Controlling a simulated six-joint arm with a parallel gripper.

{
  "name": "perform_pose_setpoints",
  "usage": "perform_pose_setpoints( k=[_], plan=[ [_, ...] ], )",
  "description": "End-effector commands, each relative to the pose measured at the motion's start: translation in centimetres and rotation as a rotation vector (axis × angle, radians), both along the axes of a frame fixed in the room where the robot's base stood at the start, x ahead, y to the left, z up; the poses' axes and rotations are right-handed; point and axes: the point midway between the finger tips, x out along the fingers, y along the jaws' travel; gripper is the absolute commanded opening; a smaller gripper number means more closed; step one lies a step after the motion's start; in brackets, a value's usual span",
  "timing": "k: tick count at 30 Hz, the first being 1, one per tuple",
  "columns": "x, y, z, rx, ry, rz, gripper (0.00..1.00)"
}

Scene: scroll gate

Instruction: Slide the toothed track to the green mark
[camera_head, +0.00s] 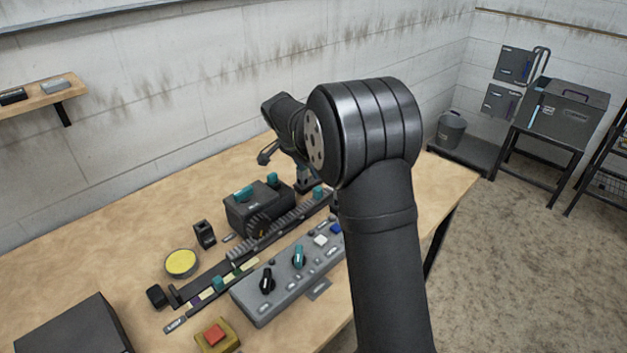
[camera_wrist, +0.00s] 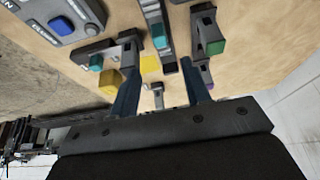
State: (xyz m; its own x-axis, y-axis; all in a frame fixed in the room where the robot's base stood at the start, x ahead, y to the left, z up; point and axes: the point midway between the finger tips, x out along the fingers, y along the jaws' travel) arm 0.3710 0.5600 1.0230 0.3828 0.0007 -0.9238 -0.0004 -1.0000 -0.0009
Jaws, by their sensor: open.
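The dark toothed track (camera_head: 290,221) lies along a long rail (camera_head: 202,284) on the bench, beside a gear (camera_head: 258,224) at a dark housing (camera_head: 246,210). Small coloured patches and a teal block (camera_head: 218,283) sit along the near-left end of the rail; a small greenish patch (camera_head: 238,269) shows there, but I cannot tell if it is the green mark. The toothed strip also shows in the wrist view (camera_wrist: 153,13). My gripper (camera_wrist: 161,88) is open, its two fingers apart above the bench around a small grey post (camera_wrist: 157,88). I cannot tell whether they touch anything.
A grey control panel (camera_head: 265,303) with knobs and buttons stands in front of the rail. A red button (camera_head: 214,334) on a yellow base, a yellow disc (camera_head: 182,263) and a dark box (camera_head: 75,335) stand at the left. My arm hides the bench's right part.

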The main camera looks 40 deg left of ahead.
Motion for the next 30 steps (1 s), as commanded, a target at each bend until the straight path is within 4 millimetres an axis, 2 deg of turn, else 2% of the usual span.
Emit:
perform_pose_setpoints(
  k=[1, 6, 12, 24, 30],
  plan=[
    [-0.4, 0.1, 1.2, 0.004, -0.002, 0.002, 0.44],
    [-1.6, 0.0, 3.9, 0.001, -0.001, 0.002, 0.44],
    [-2.2, 0.0, 5.4, 0.001, -0.001, 0.001, 0.44],
    [-2.2, 0.0, 5.3, -0.001, 0.0, 0.001, 0.44],
    [-1.5, -0.1, 3.4, -0.004, 0.001, -0.001, 0.44]
  ],
)
